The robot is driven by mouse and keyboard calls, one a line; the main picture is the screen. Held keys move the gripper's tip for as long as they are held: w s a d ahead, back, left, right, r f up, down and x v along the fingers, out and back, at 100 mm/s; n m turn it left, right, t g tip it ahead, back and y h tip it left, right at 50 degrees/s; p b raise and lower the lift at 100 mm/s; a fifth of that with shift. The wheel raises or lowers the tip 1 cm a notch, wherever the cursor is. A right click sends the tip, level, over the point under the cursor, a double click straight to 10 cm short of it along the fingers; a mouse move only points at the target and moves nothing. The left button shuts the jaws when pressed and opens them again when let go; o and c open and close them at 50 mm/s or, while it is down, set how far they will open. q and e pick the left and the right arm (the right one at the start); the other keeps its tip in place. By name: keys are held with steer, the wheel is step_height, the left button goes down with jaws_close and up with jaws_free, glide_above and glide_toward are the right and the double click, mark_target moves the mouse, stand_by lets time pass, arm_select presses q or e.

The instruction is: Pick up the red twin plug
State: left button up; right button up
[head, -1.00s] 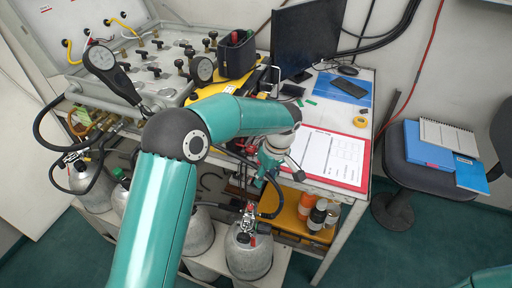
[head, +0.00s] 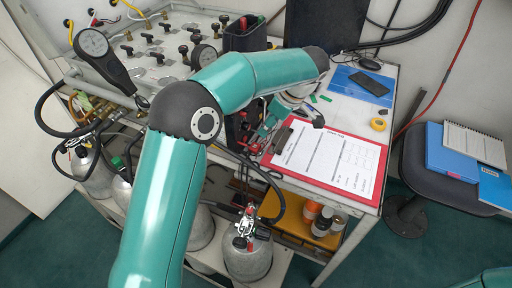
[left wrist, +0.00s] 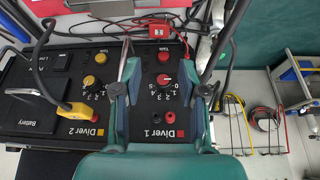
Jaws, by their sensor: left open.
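The red twin plug (left wrist: 159,29) lies with its red lead beyond the top edge of the diver panel (left wrist: 135,150) in the left wrist view. My left gripper (left wrist: 162,91) is open and empty, its two fingers apart over the Diver 1 section. The plug is ahead of the fingertips, apart from them. In the head view my left gripper (head: 266,126) is partly hidden by my arm, left of the red clipboard. Small red parts show near it there, but I cannot tell which is the plug. My right gripper is not in view.
A yellow plug (left wrist: 81,111) sits at the Diver 2 section. Two sockets (left wrist: 163,118) on Diver 1 are empty. A red clipboard (head: 325,162) lies on the table beside my gripper. Grey cylinders (head: 248,258) stand below. Red and black leads run around the panel.

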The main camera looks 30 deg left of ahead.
arm_select(q)
glide_above(255, 146)
steer(key=d, duration=0.2)
steer(key=f, duration=0.5)
steer(key=shift+s+d+f, duration=0.15)
steer(key=shift+d+f, duration=0.05)
steer(key=shift+f, duration=0.2)
steer(key=shift+a+f+p, duration=0.25)
steer(key=shift+f+p, duration=0.25)
steer(key=shift+p, duration=0.1)
steer(key=p+x, duration=0.1)
steer(key=x, duration=0.3)
steer(key=shift+c, duration=0.4)
steer(key=c, duration=0.5)
steer(key=shift+c, duration=0.3)
